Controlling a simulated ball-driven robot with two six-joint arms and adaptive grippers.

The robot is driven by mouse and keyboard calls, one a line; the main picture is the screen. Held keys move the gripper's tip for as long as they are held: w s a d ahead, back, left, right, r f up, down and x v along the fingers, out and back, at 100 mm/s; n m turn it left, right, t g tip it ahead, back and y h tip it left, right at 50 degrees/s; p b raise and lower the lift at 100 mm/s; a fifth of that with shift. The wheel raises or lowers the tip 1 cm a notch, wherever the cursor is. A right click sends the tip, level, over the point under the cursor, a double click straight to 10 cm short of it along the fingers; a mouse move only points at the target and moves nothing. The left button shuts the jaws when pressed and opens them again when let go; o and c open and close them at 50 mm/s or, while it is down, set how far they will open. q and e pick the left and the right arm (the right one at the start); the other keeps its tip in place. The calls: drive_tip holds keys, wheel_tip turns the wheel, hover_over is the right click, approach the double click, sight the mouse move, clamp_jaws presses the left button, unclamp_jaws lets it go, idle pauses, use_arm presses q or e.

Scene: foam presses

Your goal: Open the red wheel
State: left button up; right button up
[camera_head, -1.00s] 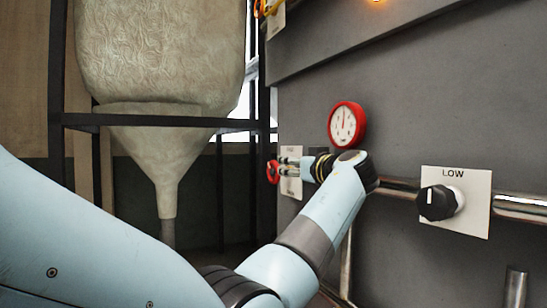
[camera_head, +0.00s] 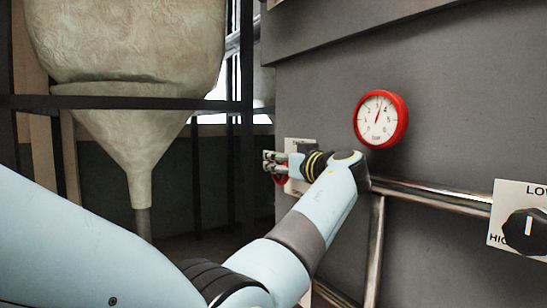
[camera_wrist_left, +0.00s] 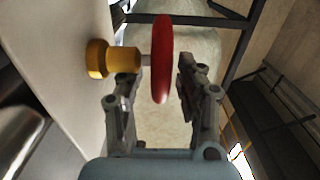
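The red wheel (camera_wrist_left: 162,58) shows nearly edge-on in the left wrist view, on a brass-yellow valve stem (camera_wrist_left: 115,60) that comes out of the panel. My left gripper (camera_wrist_left: 155,82) is open, with one finger on each side of the wheel's rim. A gap shows between the rim and both fingers, and I cannot see clear contact. In the head view my left gripper (camera_head: 272,162) is at the panel's left edge and covers much of the wheel (camera_head: 281,179). My right gripper is in neither view.
A red-rimmed gauge (camera_head: 381,118) sits on the grey panel (camera_head: 320,90), right of my left gripper. A black knob (camera_head: 525,231) and metal pipes (camera_head: 430,197) are further right. A pale hopper bag (camera_head: 125,45) hangs in a dark frame (camera_head: 100,103) at left.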

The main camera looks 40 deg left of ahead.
use_arm(q)
drive_tip(key=shift+d, duration=0.15)
drive_tip(key=shift+c, duration=0.7)
clamp_jaws()
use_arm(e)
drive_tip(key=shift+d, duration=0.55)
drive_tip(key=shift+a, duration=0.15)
